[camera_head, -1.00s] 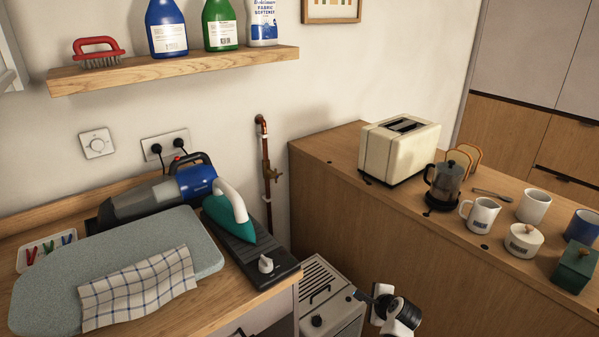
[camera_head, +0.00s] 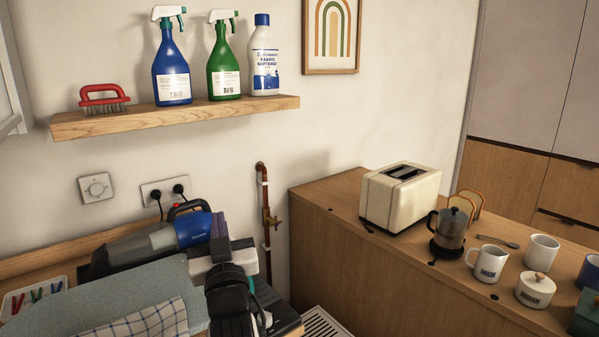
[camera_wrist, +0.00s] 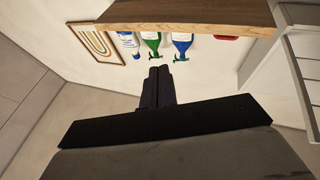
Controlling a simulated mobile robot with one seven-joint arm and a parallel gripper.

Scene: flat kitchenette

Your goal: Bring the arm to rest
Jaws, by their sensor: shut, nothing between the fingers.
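My gripper (camera_wrist: 160,74) shows in the wrist view as two dark fingers side by side, shut with nothing between them. They point toward the bare wall. In the head view my black and white arm (camera_head: 232,290) is raised at the lower middle, over the left worktop. It hides most of the teal iron and its dark base. I cannot tell from this view whether the arm touches anything there.
A wooden shelf (camera_head: 180,120) holds a red brush (camera_head: 104,98), a blue spray bottle (camera_head: 171,70), a green one (camera_head: 223,65) and softener (camera_head: 264,65). A handheld vacuum (camera_head: 150,243) lies behind the ironing pad (camera_head: 110,290). The right counter holds a toaster (camera_head: 399,198), coffee press (camera_head: 449,230) and mugs.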

